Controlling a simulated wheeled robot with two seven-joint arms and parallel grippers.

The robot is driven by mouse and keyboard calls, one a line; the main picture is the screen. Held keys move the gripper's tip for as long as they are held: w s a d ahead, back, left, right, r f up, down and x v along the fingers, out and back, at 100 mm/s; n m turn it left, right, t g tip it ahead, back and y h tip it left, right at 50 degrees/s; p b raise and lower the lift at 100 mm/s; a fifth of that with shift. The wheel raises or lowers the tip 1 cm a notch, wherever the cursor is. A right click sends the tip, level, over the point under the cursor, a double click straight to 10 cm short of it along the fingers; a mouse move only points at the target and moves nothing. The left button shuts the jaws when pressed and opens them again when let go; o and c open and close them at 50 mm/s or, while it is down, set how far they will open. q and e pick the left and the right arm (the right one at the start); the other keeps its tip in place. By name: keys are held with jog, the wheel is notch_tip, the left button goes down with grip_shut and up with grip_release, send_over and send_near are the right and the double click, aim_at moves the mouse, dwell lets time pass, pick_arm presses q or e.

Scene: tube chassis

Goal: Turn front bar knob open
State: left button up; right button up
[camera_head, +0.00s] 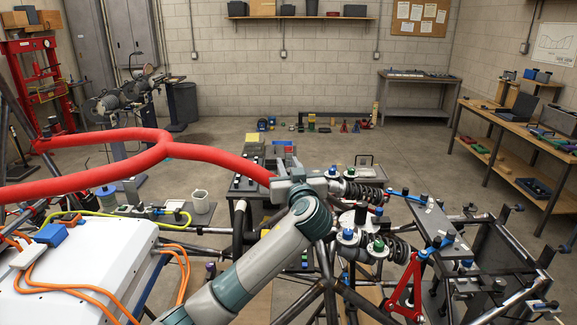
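My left arm comes in from the bottom, and my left gripper (318,181) is small and partly hidden by its own wrist. It is at the end of the red tube, beside a blue knob (333,171) on a dark coil damper. I cannot tell whether it touches anything or how its fingers stand. Lower down are another blue knob (347,234) and a green knob (378,245). A blue-ended bar (405,193) is to the right. Which knob is the front bar knob is not clear. My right gripper is not in view.
A thick red tube (115,136) crosses the left side. A white case (85,275) with orange cables is at lower left. Dark chassis tubes and a red bracket (405,290) crowd the lower right. The floor behind (400,150) is largely clear; a workbench (530,140) stands right.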

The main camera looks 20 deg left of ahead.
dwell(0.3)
pick_arm(q)
jog(key=shift+d+f+m+t+h+b, duration=0.15)
jog(key=shift+m+t+h+b, duration=0.15)
jog(key=shift+m+h+b, duration=0.3)
jog(key=shift+w+d+m+t+h, duration=0.2)
jog(key=shift+m+t+h, duration=0.2)
jog(key=shift+h, duration=0.6)
jog(key=shift+d+m+h, duration=0.2)
jog(key=shift+m+h, duration=0.5)
jog(key=shift+h, duration=0.2)
jog(key=shift+d+m+t+h, duration=0.15)
jog(key=shift+d+m+h, duration=0.1)
jog(key=shift+m+h, duration=0.6)
jog(key=shift+d+m+t+h, duration=0.2)
jog(key=shift+m+h, duration=0.25)
jog(key=shift+h, duration=0.8)
jog(key=shift+d, duration=0.1)
jog(key=o, duration=1.1)
jog(key=shift+c, duration=0.2)
